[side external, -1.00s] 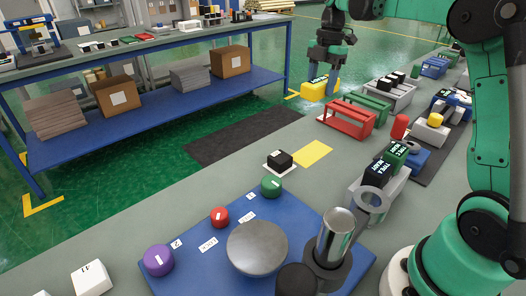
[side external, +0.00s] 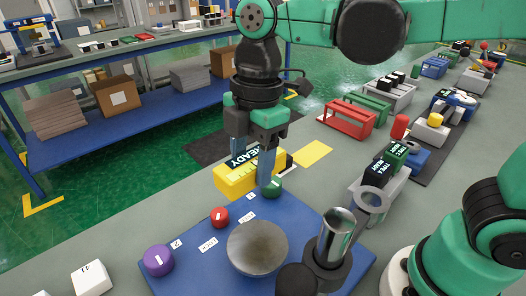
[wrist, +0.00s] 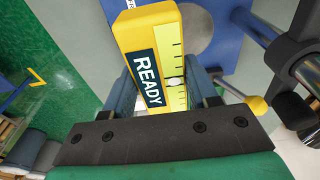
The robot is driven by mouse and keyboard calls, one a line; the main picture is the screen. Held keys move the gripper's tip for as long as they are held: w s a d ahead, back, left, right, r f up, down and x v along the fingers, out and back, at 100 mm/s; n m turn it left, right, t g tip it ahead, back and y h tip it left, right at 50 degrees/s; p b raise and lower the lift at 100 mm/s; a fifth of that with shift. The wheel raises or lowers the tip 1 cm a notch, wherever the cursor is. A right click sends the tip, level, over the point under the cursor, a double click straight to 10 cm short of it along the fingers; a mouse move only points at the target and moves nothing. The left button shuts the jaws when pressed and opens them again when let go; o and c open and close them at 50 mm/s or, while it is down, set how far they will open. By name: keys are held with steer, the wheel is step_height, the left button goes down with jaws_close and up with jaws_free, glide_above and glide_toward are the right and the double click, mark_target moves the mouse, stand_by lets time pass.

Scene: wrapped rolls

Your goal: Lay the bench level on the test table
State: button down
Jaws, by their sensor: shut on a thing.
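The bench level is a yellow bar with a dark READY label and a vial. In the side view the level (side external: 228,182) is between the fingers of my gripper (side external: 251,163), near the far edge of the blue base. It appears to be held above the surface, roughly flat; its exact height is hard to tell. In the wrist view the level (wrist: 150,32) sits between both fingers of my gripper (wrist: 162,92). The test table appears to be the round grey disc (side external: 257,248) on the blue base (side external: 200,272). It is bare and apart from the level.
A green knob (side external: 272,188), a red knob (side external: 220,217) and a purple knob (side external: 158,260) stand on the base. A shiny cylinder (side external: 337,232) rises right of the disc. A yellow pad (side external: 313,152) and black block (side external: 289,161) lie behind the gripper.

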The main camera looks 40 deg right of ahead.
steer(key=s, duration=0.1)
steer(key=s+a+f, duration=0.1)
steer(key=s+a, duration=0.1)
steer(key=shift+s+a+f, duration=0.15)
steer(key=shift+s+a, duration=0.1)
steer(key=shift+s, duration=0.15)
steer(key=shift+f, duration=0.1)
glide_above(255, 246)
steer(key=shift+d+f, duration=0.15)
steer(key=shift+f, duration=1.05)
steer(key=shift+d+f, duration=0.1)
steer(key=shift+f, duration=1.1)
steer(key=shift+f, duration=1.4)
